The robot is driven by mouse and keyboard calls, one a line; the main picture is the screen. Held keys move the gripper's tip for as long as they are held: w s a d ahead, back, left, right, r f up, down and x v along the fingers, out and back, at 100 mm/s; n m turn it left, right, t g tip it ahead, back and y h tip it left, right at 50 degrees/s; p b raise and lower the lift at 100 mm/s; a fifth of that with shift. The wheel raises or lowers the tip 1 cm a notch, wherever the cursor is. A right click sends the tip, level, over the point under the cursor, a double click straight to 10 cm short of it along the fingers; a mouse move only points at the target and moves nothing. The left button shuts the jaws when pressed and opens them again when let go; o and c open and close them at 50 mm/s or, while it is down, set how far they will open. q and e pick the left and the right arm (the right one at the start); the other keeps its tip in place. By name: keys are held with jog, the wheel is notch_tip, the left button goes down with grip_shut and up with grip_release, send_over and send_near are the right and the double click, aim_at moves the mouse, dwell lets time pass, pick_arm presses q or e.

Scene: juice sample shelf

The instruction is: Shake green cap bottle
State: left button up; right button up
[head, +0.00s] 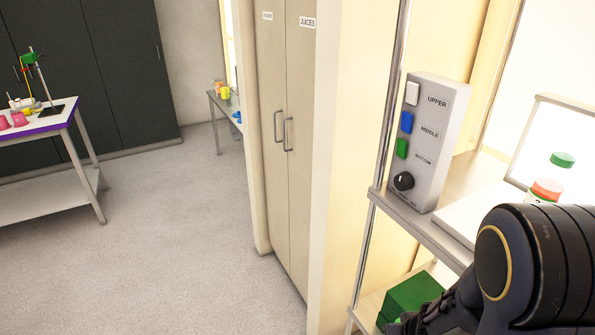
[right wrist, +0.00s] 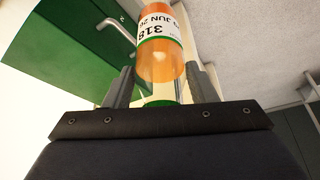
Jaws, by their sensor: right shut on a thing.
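In the right wrist view my right gripper (right wrist: 163,86) is shut on an orange bottle (right wrist: 160,55). The bottle has a white label with "318" and "JUN" printed on it, which reads upside down, and a green band. My left gripper is not in view.
A grey control box (head: 437,140) with UPPER, MIDDLE and BOTTOM buttons stands on the shelf (head: 425,222). A green box (head: 412,294) sits on the level below. Tall cabinet doors (head: 290,150) stand left of it. A table (head: 45,150) with lab items is at far left; the floor between is clear.

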jog(key=w+a, duration=0.3)
jog(key=w, duration=0.3)
jog(key=shift+w+a, duration=0.15)
dwell(0.7)
